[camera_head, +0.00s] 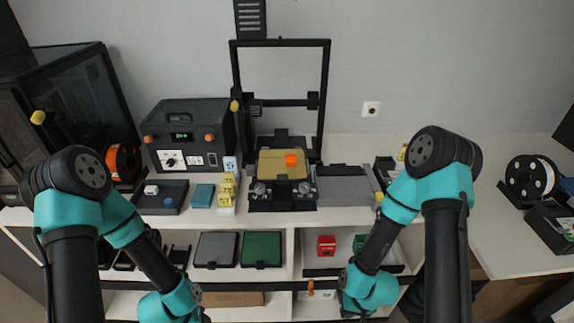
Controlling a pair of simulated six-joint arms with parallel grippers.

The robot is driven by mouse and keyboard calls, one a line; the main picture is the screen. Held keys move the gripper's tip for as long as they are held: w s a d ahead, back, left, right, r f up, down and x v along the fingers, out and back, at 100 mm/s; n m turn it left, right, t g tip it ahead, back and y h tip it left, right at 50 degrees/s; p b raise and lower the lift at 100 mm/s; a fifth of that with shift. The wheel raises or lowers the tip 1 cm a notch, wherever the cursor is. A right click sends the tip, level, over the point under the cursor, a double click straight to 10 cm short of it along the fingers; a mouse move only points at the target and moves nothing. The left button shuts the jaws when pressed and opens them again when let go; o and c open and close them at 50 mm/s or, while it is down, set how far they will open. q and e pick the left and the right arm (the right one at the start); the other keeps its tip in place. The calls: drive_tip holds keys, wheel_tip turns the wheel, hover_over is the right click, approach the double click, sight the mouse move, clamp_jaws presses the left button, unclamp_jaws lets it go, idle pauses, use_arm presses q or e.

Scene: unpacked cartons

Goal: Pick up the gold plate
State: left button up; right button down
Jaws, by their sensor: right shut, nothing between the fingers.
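The gold plate (268,169) lies flat on the bed of a black open-frame printer (283,200) at the middle of the table.
The printer's tall frame (326,100) rises around the plate's back. A grey box (342,188) stands close on its right, and yellow blocks (226,190) stand on its left. A black control box (190,135) is farther left. Shelves below hold grey and green plates (262,248).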

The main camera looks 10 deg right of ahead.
drive_tip(key=c, duration=1.8)
unclamp_jaws()
drive_tip(key=o, duration=1.1)
